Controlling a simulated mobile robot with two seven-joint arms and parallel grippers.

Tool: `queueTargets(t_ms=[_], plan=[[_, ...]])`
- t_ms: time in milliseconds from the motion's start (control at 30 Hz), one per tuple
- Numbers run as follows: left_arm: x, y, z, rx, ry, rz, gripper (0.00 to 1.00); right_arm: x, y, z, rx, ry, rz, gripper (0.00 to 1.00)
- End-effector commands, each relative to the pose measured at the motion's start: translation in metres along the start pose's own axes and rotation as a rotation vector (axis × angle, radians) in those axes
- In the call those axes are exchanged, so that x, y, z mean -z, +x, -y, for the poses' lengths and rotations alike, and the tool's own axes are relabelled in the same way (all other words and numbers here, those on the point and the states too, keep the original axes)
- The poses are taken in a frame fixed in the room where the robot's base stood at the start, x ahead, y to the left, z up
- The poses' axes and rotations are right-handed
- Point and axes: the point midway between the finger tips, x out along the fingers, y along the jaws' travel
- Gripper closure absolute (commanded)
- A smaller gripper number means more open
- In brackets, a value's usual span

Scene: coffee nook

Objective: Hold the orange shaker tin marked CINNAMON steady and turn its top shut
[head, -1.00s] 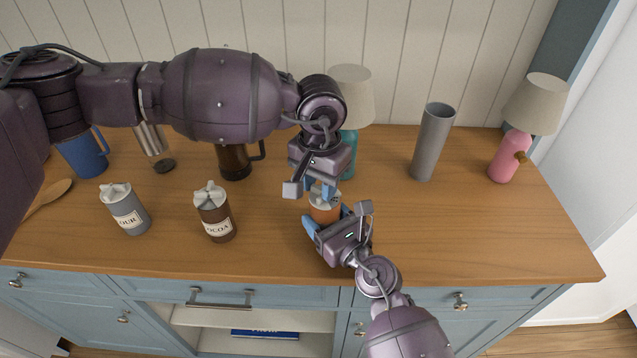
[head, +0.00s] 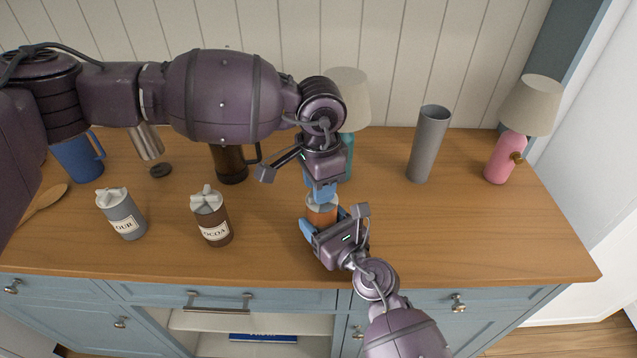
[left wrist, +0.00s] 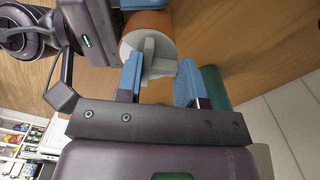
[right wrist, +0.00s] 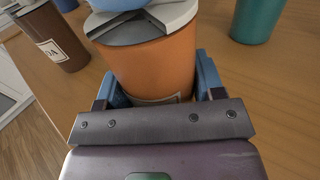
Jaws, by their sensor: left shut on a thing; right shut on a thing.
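The orange shaker tin (head: 321,215) stands upright near the front of the wooden counter. My right gripper (head: 331,222) is shut around its body from the front, one finger on each side, as the right wrist view (right wrist: 155,65) shows. The grey-white top (left wrist: 148,45) has a raised ridge. A dark wedge-shaped area shows on it in the right wrist view. My left gripper (head: 322,194) is above the tin, pointing down, with its blue fingers shut on the ridge; they hide part of the top.
A brown COCOA tin (head: 212,222) and a grey tin marked OUR (head: 122,216) stand to the left. A teal lamp (head: 346,150) is close behind my left gripper. A grey cylinder (head: 428,145) and a pink lamp (head: 504,158) stand right. The front-right counter is clear.

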Motion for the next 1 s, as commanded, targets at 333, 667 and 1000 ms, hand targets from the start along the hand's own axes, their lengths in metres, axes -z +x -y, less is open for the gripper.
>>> queueTargets(t_ms=[333, 667, 1000], plan=[[0.0001, -0.0007, 0.0009, 0.002, 0.005, 0.000, 0.88, 0.0008, -0.0005, 0.0005, 0.001, 0.000, -0.002, 0.65], [0.0001, -0.0003, 0.0005, 0.001, 0.004, 0.000, 0.38, 0.0008, -0.0004, 0.0004, 0.001, 0.000, -0.002, 0.65], [0.0004, -0.0100, 0.0005, 0.001, 0.004, -0.002, 0.38, 0.0008, -0.0003, 0.0002, 0.000, 0.000, -0.002, 0.65]])
